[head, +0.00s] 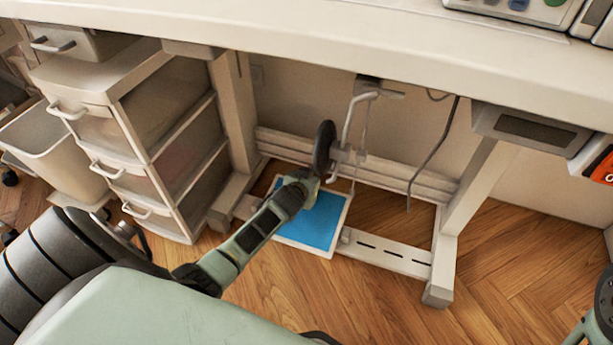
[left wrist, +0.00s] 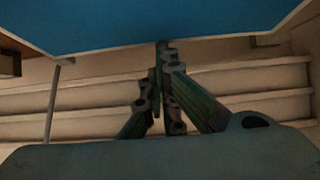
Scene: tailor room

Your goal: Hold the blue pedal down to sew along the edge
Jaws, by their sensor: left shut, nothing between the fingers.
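The blue pedal (head: 318,222) is a flat blue plate with a pale rim, low under the table between the frame's feet. My left arm reaches down to it from the lower left and covers part of its left side. My left gripper (head: 304,186) is over the pedal's far left part in the head view. In the left wrist view, the left gripper (left wrist: 162,52) is shut and empty, its fingertips at the edge of the blue pedal (left wrist: 150,22). Whether they press on it cannot be told.
A white table (head: 330,45) spans the top. A drawer unit (head: 150,130) stands left of the pedal, with a pale bin (head: 55,150) beyond. A dark wheel (head: 324,147) and bent rod hang above the pedal. The wooden floor (head: 340,300) in front is clear.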

